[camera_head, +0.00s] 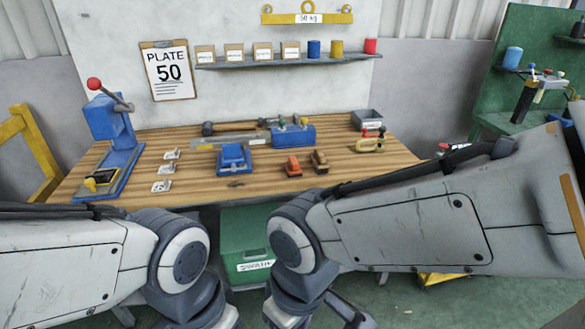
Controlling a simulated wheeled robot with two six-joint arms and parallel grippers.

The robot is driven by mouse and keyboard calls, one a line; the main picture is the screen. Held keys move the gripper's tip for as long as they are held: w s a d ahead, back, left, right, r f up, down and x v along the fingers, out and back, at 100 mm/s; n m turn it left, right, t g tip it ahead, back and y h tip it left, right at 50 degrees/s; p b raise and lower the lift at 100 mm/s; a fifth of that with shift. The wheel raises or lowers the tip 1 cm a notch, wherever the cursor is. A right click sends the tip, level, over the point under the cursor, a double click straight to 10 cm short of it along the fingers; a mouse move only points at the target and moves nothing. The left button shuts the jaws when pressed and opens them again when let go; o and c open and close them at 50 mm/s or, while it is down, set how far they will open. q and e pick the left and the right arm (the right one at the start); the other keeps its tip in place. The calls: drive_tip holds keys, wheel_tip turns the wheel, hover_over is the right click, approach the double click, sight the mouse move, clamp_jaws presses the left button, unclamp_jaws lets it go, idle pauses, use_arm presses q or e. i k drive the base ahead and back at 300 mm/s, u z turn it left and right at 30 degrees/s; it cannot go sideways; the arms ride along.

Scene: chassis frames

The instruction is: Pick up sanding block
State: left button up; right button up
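Two small blocks lie side by side near the front edge of the wooden workbench (205,180), right of its middle. One is an orange-red block (293,167) and the other a brown block (319,161). Either could be the sanding block; I cannot tell which at this size. Both are uncovered, and neither is touched by an arm. My two arms reach in from the left and right and bend down in front of the bench. Their wrists run off the bottom edge, so neither gripper's fingers show.
A blue press (111,135) stands at the bench's left end. A blue vise-like tool (234,159), a blue holder (293,135), a hammer (230,127), a grey bin (367,119) and clamps (371,141) share the bench. A green box (245,240) sits below.

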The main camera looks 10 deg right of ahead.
sight(294, 169)
drive_tip(key=z, duration=0.35)
drive_tip(key=k, duration=0.4)
drive_tip(key=z, duration=0.9)
drive_tip(key=i, duration=1.25)
drive_tip(key=u, duration=1.35)
drive_tip(key=i, duration=0.85)
drive_tip(key=u, duration=0.95)
